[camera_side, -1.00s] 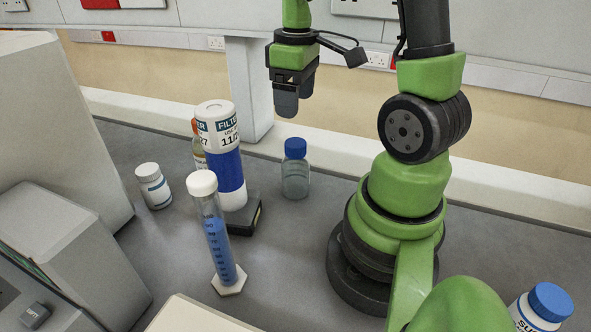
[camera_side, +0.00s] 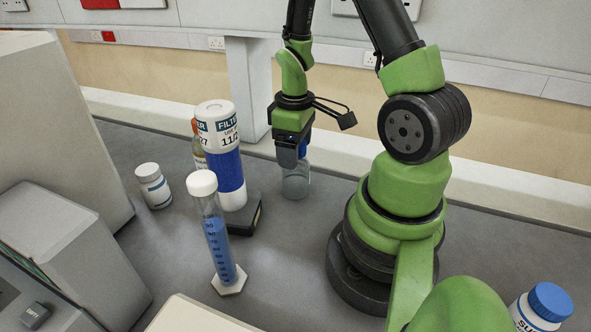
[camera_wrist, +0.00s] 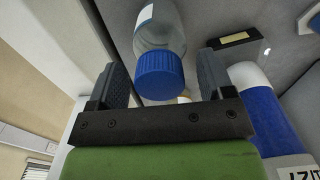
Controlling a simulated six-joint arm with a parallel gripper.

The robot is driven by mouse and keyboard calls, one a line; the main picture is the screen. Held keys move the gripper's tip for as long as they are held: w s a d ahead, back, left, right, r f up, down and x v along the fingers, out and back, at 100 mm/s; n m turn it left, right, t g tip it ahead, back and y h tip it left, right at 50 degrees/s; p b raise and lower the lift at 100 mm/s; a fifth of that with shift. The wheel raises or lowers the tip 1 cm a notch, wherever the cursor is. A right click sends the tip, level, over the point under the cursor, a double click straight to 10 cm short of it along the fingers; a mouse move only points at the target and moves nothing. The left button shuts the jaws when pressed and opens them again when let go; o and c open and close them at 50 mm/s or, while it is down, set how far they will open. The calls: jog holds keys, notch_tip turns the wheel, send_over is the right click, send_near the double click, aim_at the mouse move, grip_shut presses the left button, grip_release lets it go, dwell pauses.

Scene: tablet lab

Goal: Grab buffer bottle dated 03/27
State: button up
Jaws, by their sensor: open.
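A bottle with an orange cap (camera_side: 195,127) stands mostly hidden behind the filter bottle; its label shows a partial "27". A clear bottle with a blue cap (camera_side: 296,183) stands on the bench right of it; no date on it is readable. My gripper (camera_side: 288,155) is open above the blue-capped bottle, overlapping its cap in the side view. In the wrist view the blue-capped bottle (camera_wrist: 160,76) lies between the two open fingers, with a gap visible on each side. Whether a finger touches it cannot be told.
A white and blue filter bottle (camera_side: 228,170) stands by a dark flat block (camera_side: 246,217). A blue-filled measuring cylinder (camera_side: 217,238) stands in front. A small white jar (camera_side: 153,186) is at left, and a blue-lidded jar (camera_side: 541,307) at lower right. Bench between cylinder and my base is clear.

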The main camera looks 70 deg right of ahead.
grip_shut()
jog(key=shift+r, duration=0.1)
dwell(0.3)
